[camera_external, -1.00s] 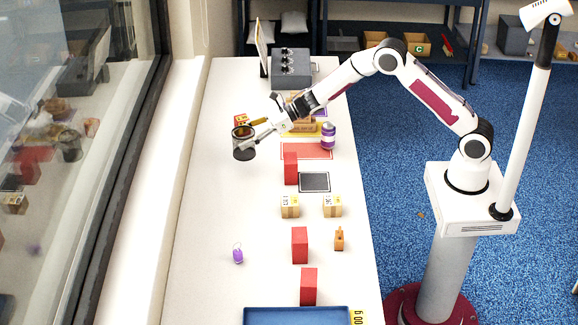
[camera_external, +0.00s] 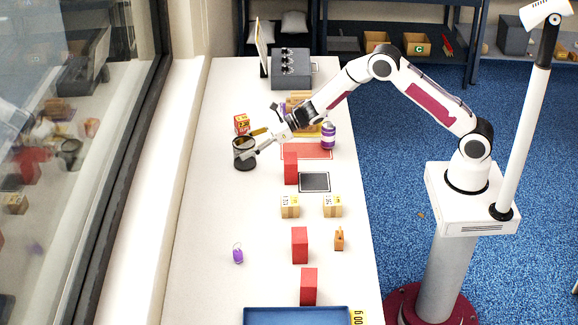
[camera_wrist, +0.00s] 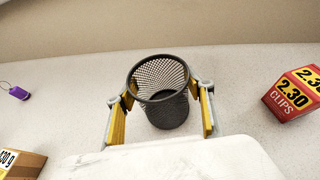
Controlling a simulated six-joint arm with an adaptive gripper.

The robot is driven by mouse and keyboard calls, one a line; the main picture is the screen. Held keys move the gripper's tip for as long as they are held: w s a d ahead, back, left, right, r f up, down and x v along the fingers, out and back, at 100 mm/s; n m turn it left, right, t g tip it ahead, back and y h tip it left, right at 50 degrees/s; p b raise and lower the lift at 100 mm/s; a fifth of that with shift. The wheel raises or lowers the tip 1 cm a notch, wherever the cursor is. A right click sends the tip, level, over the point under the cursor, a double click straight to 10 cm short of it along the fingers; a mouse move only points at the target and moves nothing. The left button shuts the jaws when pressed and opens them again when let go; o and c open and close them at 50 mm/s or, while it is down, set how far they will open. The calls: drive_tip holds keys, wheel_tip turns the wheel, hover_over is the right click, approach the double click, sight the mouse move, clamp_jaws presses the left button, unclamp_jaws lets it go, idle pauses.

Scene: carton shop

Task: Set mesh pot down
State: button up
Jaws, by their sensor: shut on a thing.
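The dark mesh pot (camera_external: 244,155) is upright on the left part of the white table, or just above it; I cannot tell whether its base touches. In the wrist view the pot (camera_wrist: 163,95) is between the two yellow-padded fingers and looks empty. My gripper (camera_external: 246,150) is shut on the pot, one finger on each side. In the wrist view my gripper (camera_wrist: 165,98) hides none of the pot's rim.
A red and yellow clips box (camera_external: 241,124) stands just behind the pot. A red block (camera_external: 290,168), a dark pad (camera_external: 314,182) and a purple jar (camera_external: 328,136) are to the right. A purple tag (camera_external: 238,253) lies nearer the front. The table left of the red blocks is mostly clear.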

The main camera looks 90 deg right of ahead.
drive_tip(key=shift+f, duration=0.1)
drive_tip(key=o, duration=1.1)
drive_tip(key=shift+v, duration=0.75)
drive_tip(key=v, duration=1)
drive_tip(key=shift+s+d+r, duration=0.1)
drive_tip(key=shift+s+r, duration=0.1)
